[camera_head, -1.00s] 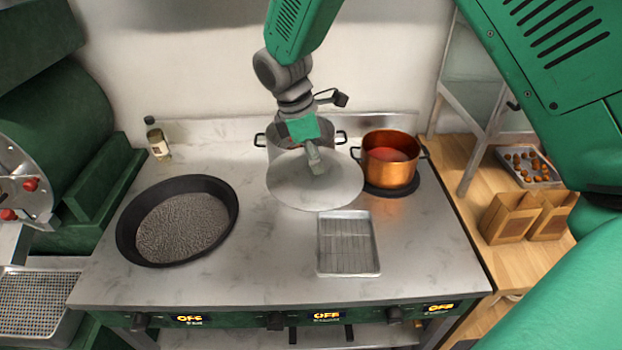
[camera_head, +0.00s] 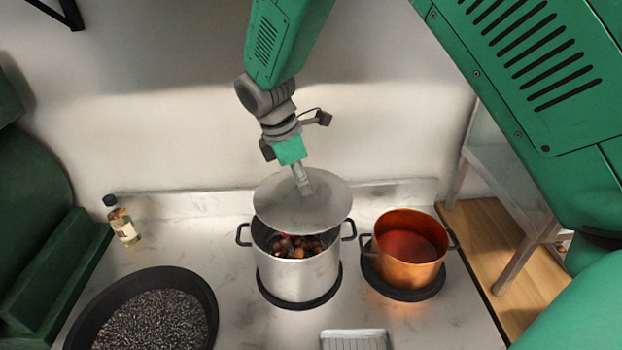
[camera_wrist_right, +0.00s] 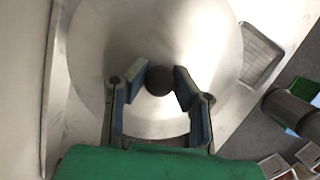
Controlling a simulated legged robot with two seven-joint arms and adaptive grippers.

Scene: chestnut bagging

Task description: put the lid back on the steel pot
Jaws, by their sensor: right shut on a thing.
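The steel pot (camera_head: 298,277) stands on a dark round burner near the back of the counter. Dark brown and orange chestnuts (camera_head: 297,246) show inside it. The round steel lid (camera_head: 327,207) is held above the pot's back part, tilted, so the front of the opening is uncovered. My right gripper (camera_head: 304,187) is shut on the lid's knob. In the right wrist view the two fingers close around the dark round knob (camera_wrist_right: 160,80), with the lid filling most of the view. My left gripper is not in view.
A copper pot (camera_head: 408,252) with red contents stands just right of the steel pot. A black pan (camera_head: 205,295) of dark granular stuff is at the front left. A glass bottle (camera_head: 123,224) stands at the back left. A wire-rack tray (camera_head: 357,340) lies in front.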

